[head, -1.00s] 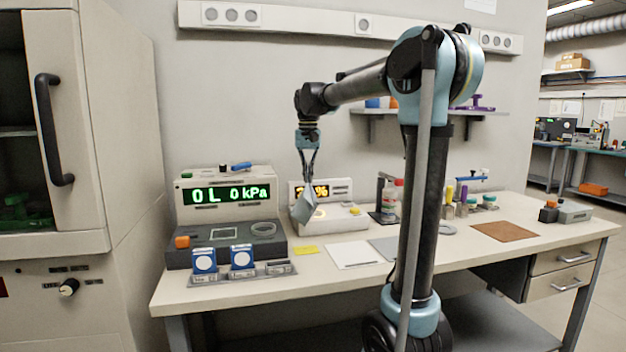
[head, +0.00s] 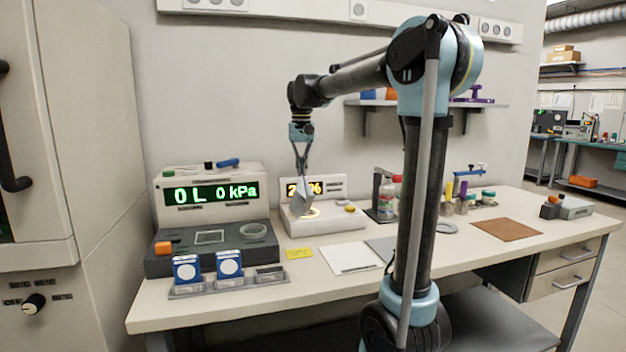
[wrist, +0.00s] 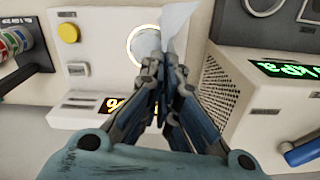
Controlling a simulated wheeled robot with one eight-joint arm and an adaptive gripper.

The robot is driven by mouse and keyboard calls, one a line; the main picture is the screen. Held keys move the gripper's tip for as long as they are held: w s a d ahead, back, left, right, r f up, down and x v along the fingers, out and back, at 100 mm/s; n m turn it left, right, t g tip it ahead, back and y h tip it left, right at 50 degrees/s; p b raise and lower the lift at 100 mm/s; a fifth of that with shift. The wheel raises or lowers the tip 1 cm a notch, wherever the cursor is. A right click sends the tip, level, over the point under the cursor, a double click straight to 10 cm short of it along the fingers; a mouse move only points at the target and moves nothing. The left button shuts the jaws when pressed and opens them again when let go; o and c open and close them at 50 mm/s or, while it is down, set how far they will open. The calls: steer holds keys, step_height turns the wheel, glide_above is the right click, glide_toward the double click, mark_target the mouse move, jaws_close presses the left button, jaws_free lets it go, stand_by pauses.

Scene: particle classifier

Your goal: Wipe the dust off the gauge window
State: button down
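My gripper (head: 302,172) is shut on a pale grey-white wipe (head: 303,198), which hangs from the fingertips. The wipe also shows at the top of the wrist view (wrist: 176,20). It is in front of a small white instrument (head: 340,222) with a lit round window (head: 312,212) and an amber percent display (head: 317,188). In the wrist view the lit window (wrist: 143,38) is partly hidden by the wipe and fingers. I cannot tell whether the wipe touches it, or see dust on it. I cannot confirm that this is the gauge window.
A larger instrument with a green kPa display (head: 210,193) stands left, above a dark block (head: 213,253). Two blue-and-white containers (head: 187,268) sit in a rack in front. A yellow note (head: 299,254) and white sheet (head: 350,257) lie nearby. Bottles (head: 386,198) stand right.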

steer(key=d+f+n, duration=0.3)
steer(key=n, duration=0.3)
glide_above(313, 215)
steer(key=shift+f, duration=4.7)
steer(key=c, duration=0.8)
jaws_free()
steer(key=shift+f, duration=1.2)
steer(key=shift+s+f, duration=0.1)
steer(key=shift+s, duration=0.1)
jaws_close()
